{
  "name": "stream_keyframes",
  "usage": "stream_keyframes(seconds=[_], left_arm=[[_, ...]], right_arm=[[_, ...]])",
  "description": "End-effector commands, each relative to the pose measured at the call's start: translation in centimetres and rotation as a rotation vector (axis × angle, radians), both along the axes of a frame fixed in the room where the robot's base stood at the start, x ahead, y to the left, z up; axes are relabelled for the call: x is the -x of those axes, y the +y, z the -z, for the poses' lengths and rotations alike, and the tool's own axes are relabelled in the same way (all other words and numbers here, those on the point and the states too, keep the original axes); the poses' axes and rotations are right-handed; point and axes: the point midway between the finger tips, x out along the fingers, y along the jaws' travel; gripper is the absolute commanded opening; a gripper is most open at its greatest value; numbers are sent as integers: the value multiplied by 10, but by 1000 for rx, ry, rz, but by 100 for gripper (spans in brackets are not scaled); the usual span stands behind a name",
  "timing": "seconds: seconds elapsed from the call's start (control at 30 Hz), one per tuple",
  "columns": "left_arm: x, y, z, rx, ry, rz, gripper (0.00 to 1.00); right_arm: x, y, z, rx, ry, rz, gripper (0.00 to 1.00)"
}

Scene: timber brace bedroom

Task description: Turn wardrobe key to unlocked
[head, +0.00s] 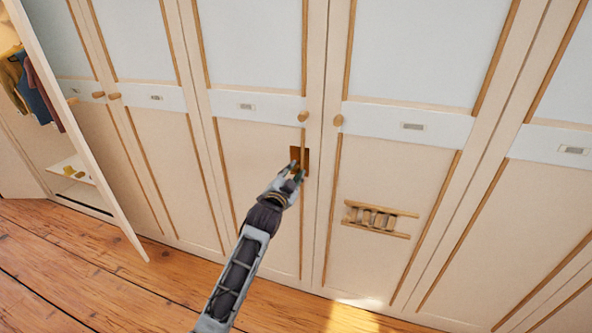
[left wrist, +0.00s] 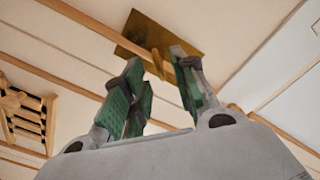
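The brass lock plate (head: 306,158) is on a closed wardrobe door, below its round wooden knob (head: 303,116). In the left wrist view the plate (left wrist: 178,35) is at the top, and the small gold key (left wrist: 158,62) stands out from it. My left gripper (head: 298,169) is in front of the plate and hides part of it. Its green-padded fingers (left wrist: 158,80) are apart, with the key between or just beyond their tips. I see no clear contact on the key. My right gripper is not in view.
A wardrobe door (head: 80,130) stands open at the left, with hanging clothes (head: 38,90) behind it. A small wooden rack (head: 378,219) is mounted on the door to the right. The wooden floor (head: 100,285) is clear at the front left.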

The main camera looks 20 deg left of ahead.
Motion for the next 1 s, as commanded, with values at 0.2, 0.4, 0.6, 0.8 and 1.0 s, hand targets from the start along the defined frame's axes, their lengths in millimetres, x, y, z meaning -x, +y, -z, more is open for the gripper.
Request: stream_keyframes(seconds=[0.2, 0.4, 0.6, 0.8, 1.0], left_arm=[[-18, 0, 0, 0, -1, -1, 28], [-28, -1, 0, -1, -1, -1, 28], [-31, -1, 0, -1, 1, -1, 28], [-31, -1, 0, -1, 1, -1, 28], [-31, -1, 0, -1, 0, 0, 6]], right_arm=[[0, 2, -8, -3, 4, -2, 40], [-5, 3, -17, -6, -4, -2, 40], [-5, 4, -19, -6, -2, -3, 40], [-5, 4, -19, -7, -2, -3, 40], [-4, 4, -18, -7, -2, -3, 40]])
